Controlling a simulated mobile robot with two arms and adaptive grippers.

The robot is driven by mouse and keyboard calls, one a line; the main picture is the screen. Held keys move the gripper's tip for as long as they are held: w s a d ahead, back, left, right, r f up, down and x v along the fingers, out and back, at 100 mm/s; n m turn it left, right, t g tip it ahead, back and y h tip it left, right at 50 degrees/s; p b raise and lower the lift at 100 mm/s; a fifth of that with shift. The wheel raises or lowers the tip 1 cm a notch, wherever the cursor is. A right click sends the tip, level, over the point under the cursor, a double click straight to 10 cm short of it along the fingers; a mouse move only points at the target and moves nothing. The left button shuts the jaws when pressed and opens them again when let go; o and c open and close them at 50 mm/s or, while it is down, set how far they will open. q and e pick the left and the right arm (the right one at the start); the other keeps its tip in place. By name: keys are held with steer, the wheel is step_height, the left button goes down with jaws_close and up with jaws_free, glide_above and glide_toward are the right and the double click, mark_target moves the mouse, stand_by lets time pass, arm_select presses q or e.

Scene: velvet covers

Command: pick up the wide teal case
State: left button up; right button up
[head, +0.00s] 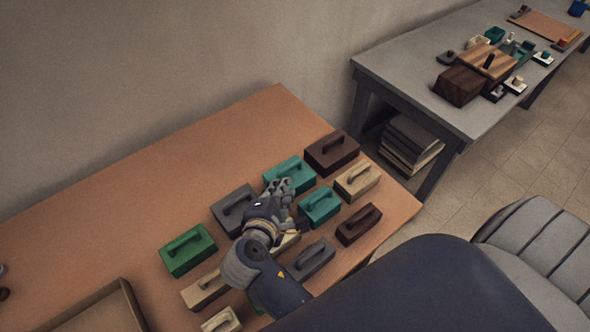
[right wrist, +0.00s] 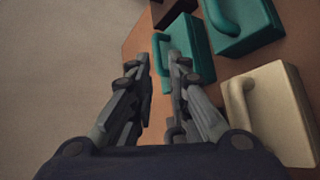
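The wide teal case (head: 296,164) lies on the brown table among several handled cases, with an arched handle on top. My right gripper (head: 282,186) is over its near left part and hides some of it. In the right wrist view the wide teal case (right wrist: 199,42) is ahead, partly behind the right-hand finger. The right gripper (right wrist: 160,60) is open there, with an empty gap between its fingers. I cannot tell whether a finger touches the case. My left gripper is not in view.
A smaller teal case (head: 320,208) sits close by, and it shows in the wrist view (right wrist: 255,35). A dark brown case (head: 331,155), a grey case (head: 228,207) and a cream case (right wrist: 285,115) surround the spot. The table's (head: 120,200) far left is clear; a wall stands behind.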

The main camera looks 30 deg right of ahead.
mark_target(291, 168)
steer(key=shift+n+t+h, duration=0.3)
steer(key=shift+n, duration=0.1)
steer(key=p+x, duration=0.1)
steer(key=x, duration=0.6)
steer(key=shift+w+a, duration=0.15)
steer(key=shift+w, duration=0.05)
steer(key=x, duration=0.2)
steer(key=shift+w+d+f, duration=0.2)
steer(key=shift+w+d, duration=0.05)
steer(key=shift+w+d+f, duration=0.2)
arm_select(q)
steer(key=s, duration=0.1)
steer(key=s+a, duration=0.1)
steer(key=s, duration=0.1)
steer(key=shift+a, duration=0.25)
arm_select(e)
jaws_close()
